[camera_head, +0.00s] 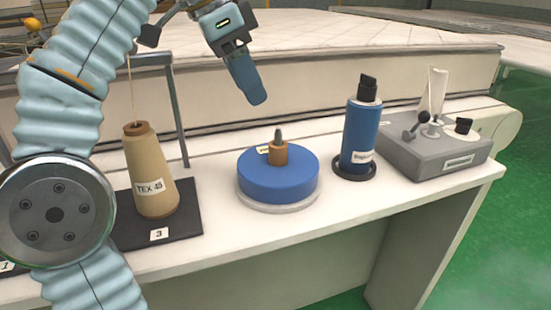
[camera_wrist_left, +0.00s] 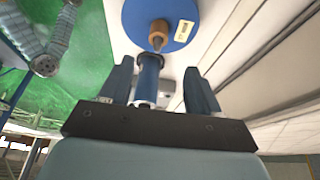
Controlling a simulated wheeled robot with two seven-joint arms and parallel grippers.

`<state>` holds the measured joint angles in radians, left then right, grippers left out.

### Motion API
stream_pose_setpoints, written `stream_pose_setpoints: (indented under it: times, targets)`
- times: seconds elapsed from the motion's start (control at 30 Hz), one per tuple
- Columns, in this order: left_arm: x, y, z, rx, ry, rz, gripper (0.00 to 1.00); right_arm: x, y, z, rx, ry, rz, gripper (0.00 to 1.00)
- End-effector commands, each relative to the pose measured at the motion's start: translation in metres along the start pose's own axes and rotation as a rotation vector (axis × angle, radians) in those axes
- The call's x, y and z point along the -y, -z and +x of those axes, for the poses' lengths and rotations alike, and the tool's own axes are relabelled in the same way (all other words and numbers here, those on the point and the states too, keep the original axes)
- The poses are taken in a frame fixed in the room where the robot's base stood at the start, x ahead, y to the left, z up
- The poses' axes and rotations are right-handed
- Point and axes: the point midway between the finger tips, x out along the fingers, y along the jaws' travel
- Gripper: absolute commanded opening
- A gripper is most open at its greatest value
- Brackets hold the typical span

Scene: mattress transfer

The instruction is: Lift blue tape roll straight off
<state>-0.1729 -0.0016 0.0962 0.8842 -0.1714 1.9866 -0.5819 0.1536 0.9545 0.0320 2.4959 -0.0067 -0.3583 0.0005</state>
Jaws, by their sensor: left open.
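The blue tape roll (camera_head: 262,180) lies flat on a round pale base on the white bench, with a brown core and a dark peg tip (camera_head: 279,134) standing up at its middle. It also shows at the top of the left wrist view (camera_wrist_left: 136,14), with its brown core (camera_wrist_left: 158,32) and a pale label. My left gripper (camera_head: 254,95) is above and behind the roll in the head view, pointing down, apart from it and empty. In the left wrist view its two fingers (camera_wrist_left: 158,68) are spread apart. My right gripper is not in view.
A blue spray can (camera_head: 362,133) stands in a dark ring right of the roll. A grey device with levers (camera_head: 436,150) is at the bench's right end. A tan thread cone (camera_head: 148,178) stands on a black stand at left. A quilted mattress (camera_head: 330,60) lies behind.

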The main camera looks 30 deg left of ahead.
Motion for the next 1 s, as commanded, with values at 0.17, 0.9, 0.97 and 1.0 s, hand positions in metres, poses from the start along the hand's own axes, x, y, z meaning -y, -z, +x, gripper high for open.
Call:
stream_pose_setpoints:
  times: [0.17,0.9,0.97,1.0]
  targets:
    - [0.001,-0.002,0.018,0.005,0.001,-0.007,0.62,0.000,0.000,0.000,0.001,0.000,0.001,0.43]
    - [-0.001,0.000,0.123,0.004,0.000,-0.001,0.62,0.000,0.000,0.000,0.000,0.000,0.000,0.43]
    - [-0.001,0.000,0.129,0.004,0.000,-0.001,0.62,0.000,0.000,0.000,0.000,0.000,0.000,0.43]
    - [-0.001,0.000,0.131,0.003,0.001,-0.001,0.62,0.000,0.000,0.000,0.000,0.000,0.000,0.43]
